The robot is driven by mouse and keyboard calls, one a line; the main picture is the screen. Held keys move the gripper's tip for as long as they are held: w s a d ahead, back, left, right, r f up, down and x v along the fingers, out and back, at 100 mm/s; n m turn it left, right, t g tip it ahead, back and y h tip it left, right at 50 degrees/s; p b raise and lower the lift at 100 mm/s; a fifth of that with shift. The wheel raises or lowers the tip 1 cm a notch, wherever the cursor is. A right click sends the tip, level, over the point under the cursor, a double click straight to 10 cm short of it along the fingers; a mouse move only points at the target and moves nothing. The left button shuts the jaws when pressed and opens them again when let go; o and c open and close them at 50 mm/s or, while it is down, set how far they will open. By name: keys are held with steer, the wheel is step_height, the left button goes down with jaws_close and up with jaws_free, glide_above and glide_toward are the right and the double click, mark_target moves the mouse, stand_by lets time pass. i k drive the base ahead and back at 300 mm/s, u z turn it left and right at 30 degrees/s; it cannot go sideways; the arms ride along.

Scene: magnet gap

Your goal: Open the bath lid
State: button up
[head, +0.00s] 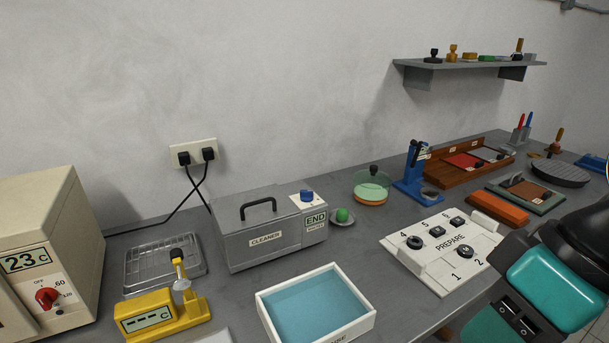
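A grey metal box labelled CLEANER (265,239) stands on the bench near the middle of the head view. Its flat grey lid (235,214) lies closed on top and carries a black arched handle (259,206). The box's right end has a blue knob (306,195) on top and a label reading END. The inside of the box is hidden by the lid. Black and teal links of my arm show at the lower right, well apart from the box. My gripper is not in view.
A white tray of blue liquid (264,301) stands in front of the box. A wire rack (132,283) and yellow gauge (164,316) are to its left, beside a beige oven (85,240). A green ball (342,215) and white PREPARE panel (409,254) are to its right.

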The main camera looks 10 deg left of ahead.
mark_target(239, 211)
steer(key=u, duration=0.35)
steer(key=i, duration=1)
steer(key=u, duration=0.8)
